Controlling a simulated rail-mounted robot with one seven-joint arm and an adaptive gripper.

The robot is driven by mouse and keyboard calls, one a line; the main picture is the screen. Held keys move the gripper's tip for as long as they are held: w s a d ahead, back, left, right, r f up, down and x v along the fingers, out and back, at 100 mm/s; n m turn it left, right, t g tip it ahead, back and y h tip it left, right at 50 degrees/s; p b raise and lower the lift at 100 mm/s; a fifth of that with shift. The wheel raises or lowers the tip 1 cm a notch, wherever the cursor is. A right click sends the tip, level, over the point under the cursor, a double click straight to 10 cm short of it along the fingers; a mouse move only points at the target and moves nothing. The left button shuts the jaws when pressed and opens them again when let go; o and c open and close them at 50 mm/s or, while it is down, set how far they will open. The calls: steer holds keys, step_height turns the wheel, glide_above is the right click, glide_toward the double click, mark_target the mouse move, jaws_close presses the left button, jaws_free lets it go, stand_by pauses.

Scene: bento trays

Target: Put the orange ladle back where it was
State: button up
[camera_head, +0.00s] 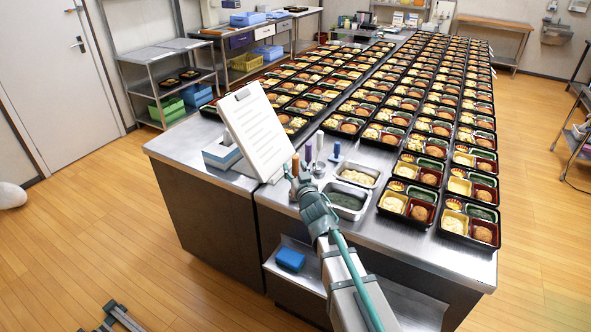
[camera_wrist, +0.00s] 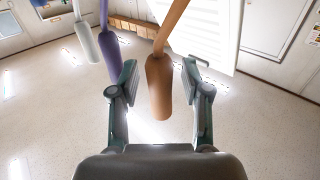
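The orange ladle (camera_head: 295,165) stands handle up at the front of the steel counter, beside the white sheet. In the wrist view its brown-orange handle (camera_wrist: 160,88) hangs between the two fingers of my gripper (camera_wrist: 161,78). The fingers are open, with a visible gap on each side of the handle. In the head view my gripper (camera_head: 301,183) is at the ladle, and its fingers partly cover it. The ladle's lower end is hidden in the head view. A purple handle (camera_wrist: 109,45) and a white handle (camera_wrist: 88,43) are left of it in the wrist view.
A white sheet on a stand (camera_head: 257,133) is close left of my gripper. Purple (camera_head: 308,153), white (camera_head: 319,140) and blue (camera_head: 336,150) handles stand close behind. Metal pans (camera_head: 347,213) are to the right, and rows of bento trays (camera_head: 408,217) fill the counter beyond.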

steer(key=shift+r, duration=0.25)
steer(key=p+v, duration=1.1)
steer(key=v, duration=0.1)
steer(key=shift+f, duration=0.1)
stand_by(0.7)
